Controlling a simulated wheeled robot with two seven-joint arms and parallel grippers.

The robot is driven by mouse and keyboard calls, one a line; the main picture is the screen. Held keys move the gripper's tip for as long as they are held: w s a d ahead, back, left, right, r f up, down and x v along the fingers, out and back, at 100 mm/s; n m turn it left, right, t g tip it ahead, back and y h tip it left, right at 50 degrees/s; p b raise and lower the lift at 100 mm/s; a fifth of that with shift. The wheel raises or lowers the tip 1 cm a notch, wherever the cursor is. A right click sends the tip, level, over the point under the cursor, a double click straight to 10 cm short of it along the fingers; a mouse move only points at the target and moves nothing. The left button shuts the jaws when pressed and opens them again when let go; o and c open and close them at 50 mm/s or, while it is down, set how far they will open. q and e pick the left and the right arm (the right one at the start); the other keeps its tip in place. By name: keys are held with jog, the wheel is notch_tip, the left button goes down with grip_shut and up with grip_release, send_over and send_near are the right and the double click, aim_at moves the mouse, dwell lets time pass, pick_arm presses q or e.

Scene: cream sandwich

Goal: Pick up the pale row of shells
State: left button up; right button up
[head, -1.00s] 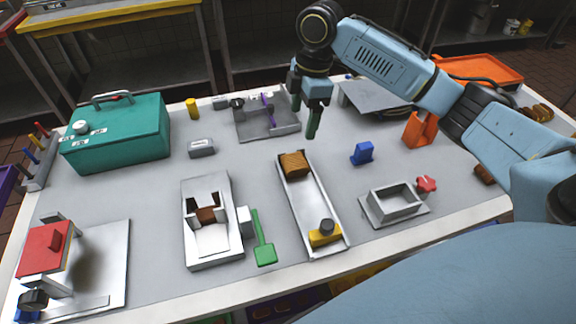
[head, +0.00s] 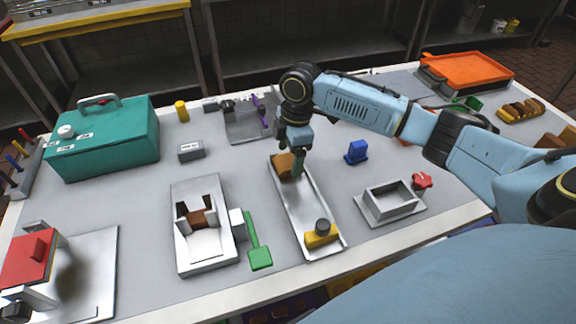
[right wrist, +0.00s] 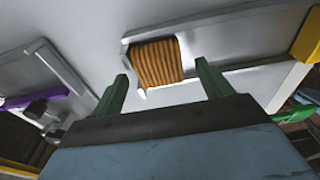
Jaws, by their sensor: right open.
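A tan-brown row of shells (head: 283,166) stands at the far end of the long metal tray (head: 297,205). In the right wrist view the row (right wrist: 157,62) is an orange-brown ridged block. My right gripper (head: 297,168) is beside and above that end of the tray, partly covering the row in the head view. In the right wrist view its green fingers (right wrist: 162,75) are spread apart, with the row beyond and between them, not held. Other rows of shells (head: 520,109) lie at the far right, some lighter. My left gripper is out of view.
A yellow block with a black knob (head: 321,236) sits at the tray's near end. A white fixture (head: 203,247) and a green scraper (head: 260,258) are left of the tray. A blue block (head: 356,152) and an open grey box (head: 390,202) are to its right.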

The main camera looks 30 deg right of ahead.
jog(key=shift+a+f, duration=0.1)
jog(key=shift+f, duration=0.8)
jog(key=shift+r, duration=0.1)
jog(key=c, duration=1.1)
